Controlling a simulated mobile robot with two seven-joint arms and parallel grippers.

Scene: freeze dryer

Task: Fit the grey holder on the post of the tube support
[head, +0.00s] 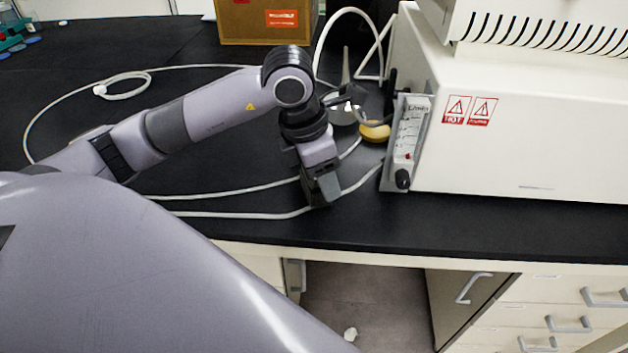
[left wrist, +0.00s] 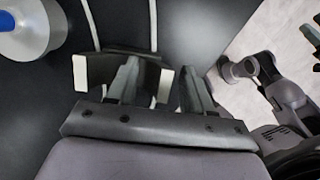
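My left gripper (head: 322,190) hangs low over the front part of the black bench, pointing down. In the left wrist view its two fingers (left wrist: 160,82) stand apart. A dark grey piece with pale ends (left wrist: 112,62), perhaps the grey holder, lies at the left finger and reaches across the gap. Whether it is clamped cannot be told. The tube support (head: 346,72), a thin upright metal post on a round base, stands behind the left gripper, partly hidden. A round silver thing with a blue centre shows at upper left in the wrist view.
A white machine (head: 530,130) with a flow meter (head: 408,135) stands right of the left gripper. A yellow piece (head: 375,131) sits beside the post. White tubing (head: 230,213) loops over the bench. A cardboard box (head: 265,22) stands behind. The bench's left back is mostly clear.

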